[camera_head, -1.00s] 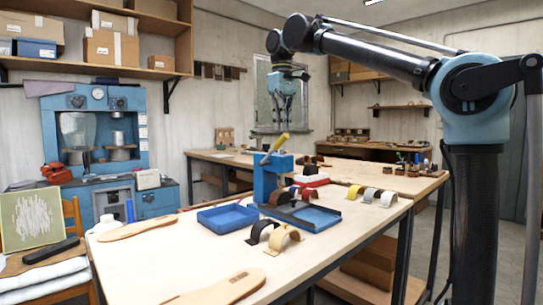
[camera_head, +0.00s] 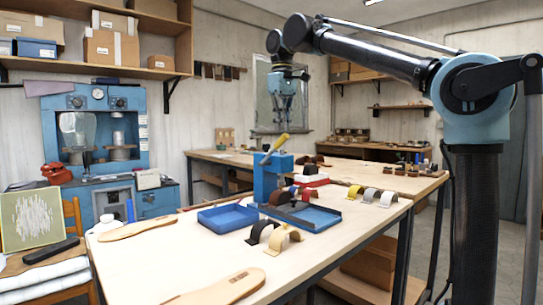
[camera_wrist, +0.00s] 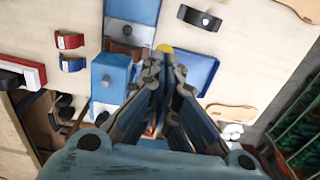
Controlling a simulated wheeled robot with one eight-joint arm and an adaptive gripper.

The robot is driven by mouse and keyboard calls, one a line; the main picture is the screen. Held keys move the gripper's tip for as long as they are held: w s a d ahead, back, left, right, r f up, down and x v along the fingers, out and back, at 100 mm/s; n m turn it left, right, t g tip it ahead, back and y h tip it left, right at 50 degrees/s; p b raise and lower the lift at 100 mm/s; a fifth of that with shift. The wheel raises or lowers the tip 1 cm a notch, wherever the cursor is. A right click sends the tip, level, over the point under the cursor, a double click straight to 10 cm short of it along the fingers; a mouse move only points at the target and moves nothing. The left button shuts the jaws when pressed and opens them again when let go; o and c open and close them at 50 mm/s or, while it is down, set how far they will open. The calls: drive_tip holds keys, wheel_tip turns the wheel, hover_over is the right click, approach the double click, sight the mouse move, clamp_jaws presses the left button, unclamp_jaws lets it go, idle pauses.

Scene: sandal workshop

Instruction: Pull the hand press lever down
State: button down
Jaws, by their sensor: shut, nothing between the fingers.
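The blue hand press (camera_head: 268,178) stands on the workbench among the trays. Its lever has a yellow grip (camera_head: 275,147) that slants up to the right above the press. In the wrist view the blue press (camera_wrist: 110,75) is left of my fingers, and the rounded yellow end of the lever (camera_wrist: 165,47) shows just beyond the fingertips. My gripper (camera_head: 286,100) hangs above the press in the head view, with a clear gap to the lever. In the wrist view my gripper (camera_wrist: 163,62) is shut and empty. The fingers hide most of the lever there.
Dark and tan curved straps (camera_head: 282,240) lie in front. Several coloured straps (camera_head: 370,194) lie to the right. A red-and-white block (camera_head: 311,180) is behind. The bench front (camera_head: 175,262) is mostly clear.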

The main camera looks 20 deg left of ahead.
sight(287, 139)
drive_tip(key=shift+f, duration=0.2)
drive_tip(key=shift+s+d+f, duration=0.3)
drive_tip(key=shift+d+f, duration=0.25)
drive_tip(key=shift+f, duration=0.4)
drive_tip(key=shift+s+d+f, duration=0.2)
drive_tip(key=shift+d+f, duration=0.1)
drive_tip(key=shift+f, duration=0.3)
drive_tip(key=shift+d+f, duration=0.15)
drive_tip(key=shift+f, duration=0.2)
